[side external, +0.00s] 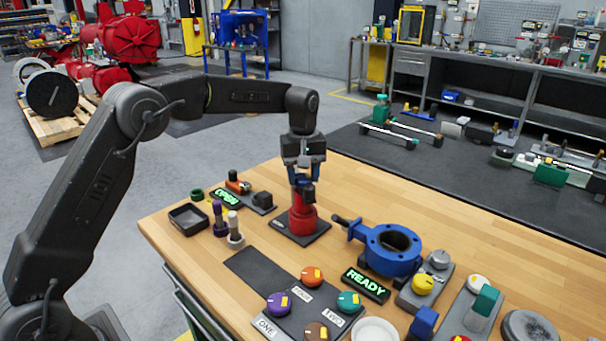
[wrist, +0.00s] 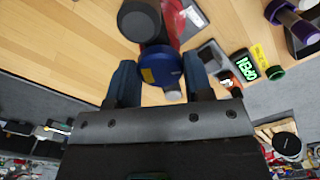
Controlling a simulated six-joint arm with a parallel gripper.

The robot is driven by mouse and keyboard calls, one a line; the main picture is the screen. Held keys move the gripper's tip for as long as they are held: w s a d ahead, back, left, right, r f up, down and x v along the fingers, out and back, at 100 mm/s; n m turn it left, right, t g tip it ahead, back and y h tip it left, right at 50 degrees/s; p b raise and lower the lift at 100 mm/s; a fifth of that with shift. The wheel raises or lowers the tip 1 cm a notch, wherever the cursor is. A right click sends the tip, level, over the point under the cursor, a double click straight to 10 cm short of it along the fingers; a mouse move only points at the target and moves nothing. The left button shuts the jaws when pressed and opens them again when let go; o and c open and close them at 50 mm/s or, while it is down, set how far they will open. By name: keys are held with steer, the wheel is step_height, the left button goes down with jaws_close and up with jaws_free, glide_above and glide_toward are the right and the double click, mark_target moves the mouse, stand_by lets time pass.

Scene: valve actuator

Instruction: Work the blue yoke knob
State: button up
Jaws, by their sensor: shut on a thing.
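The blue yoke knob (wrist: 162,68) is round, with a yellow mark on its side, and sits between my two fingers in the wrist view. My gripper (wrist: 160,72) is shut on it, one dark blue finger on each side. In the side view my gripper (side external: 304,180) points down over a red actuator body (side external: 302,217) on a dark square plate on the bench. There the fingers mostly hide the knob. A dark cylindrical part (wrist: 139,20) lies beyond the knob in the wrist view.
A green lit OPEN sign (side external: 226,198) stands left of the actuator. A blue valve body (side external: 378,262) and a READY sign (side external: 366,285) are to the right. Purple and grey posts (side external: 219,217), a black tray (side external: 188,219) and a panel of coloured knobs (side external: 313,277) are near.

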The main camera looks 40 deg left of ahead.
mark_target(303, 177)
steer(key=m, duration=0.3)
steer(key=shift+m, duration=2.1)
steer(key=o, duration=0.9)
step_height(303, 177, up, 14)
steer(key=shift+f, duration=0.1)
